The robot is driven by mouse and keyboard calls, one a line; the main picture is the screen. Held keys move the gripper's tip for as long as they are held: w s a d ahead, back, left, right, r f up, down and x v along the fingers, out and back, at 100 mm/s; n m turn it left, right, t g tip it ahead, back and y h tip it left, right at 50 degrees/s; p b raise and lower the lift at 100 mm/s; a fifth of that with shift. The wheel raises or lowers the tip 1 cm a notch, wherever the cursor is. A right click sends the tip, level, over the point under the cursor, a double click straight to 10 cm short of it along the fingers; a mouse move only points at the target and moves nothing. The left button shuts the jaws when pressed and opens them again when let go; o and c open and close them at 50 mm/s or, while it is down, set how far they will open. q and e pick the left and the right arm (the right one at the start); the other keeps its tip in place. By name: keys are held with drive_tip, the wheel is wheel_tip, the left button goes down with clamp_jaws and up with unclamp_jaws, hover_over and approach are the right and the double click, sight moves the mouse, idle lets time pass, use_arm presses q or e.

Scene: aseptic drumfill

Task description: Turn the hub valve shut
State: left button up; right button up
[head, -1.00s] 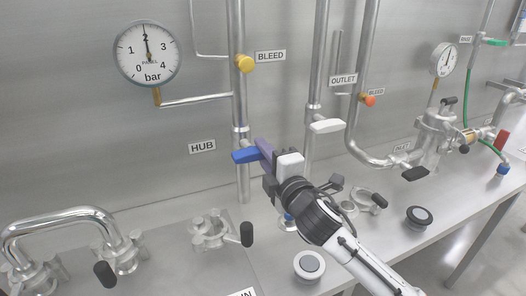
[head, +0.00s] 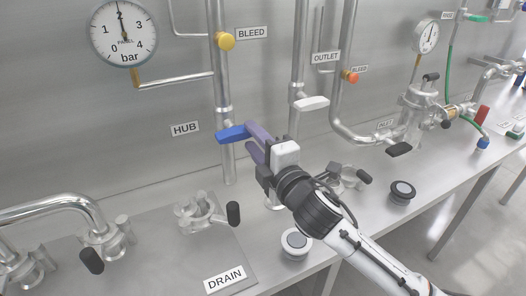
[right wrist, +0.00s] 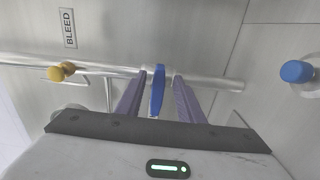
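The hub valve's blue lever handle (head: 232,134) sticks out to the left from the vertical pipe beside the HUB label (head: 185,128). My right gripper (head: 250,142) is at this handle, its two purple fingers spread apart. In the right wrist view the blue handle (right wrist: 158,90) stands between the fingers (right wrist: 157,98), with a visible gap on each side. The gripper is open and not clamped on it. In the head view the fingers hide part of the handle's root. My left gripper is not in view.
A yellow bleed knob (head: 225,41) sits higher on the same pipe, with a pressure gauge (head: 123,33) to its left. The white outlet handle (head: 310,103) is close to the right of my gripper. A black-handled valve (head: 200,216) stands on the bench below.

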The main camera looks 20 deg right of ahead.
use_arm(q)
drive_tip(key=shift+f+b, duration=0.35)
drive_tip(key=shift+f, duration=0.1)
use_arm(e)
drive_tip(key=s, duration=0.6)
drive_tip(key=shift+s, duration=0.2)
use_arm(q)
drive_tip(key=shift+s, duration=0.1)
use_arm(e)
drive_tip(key=shift+d, duration=0.1)
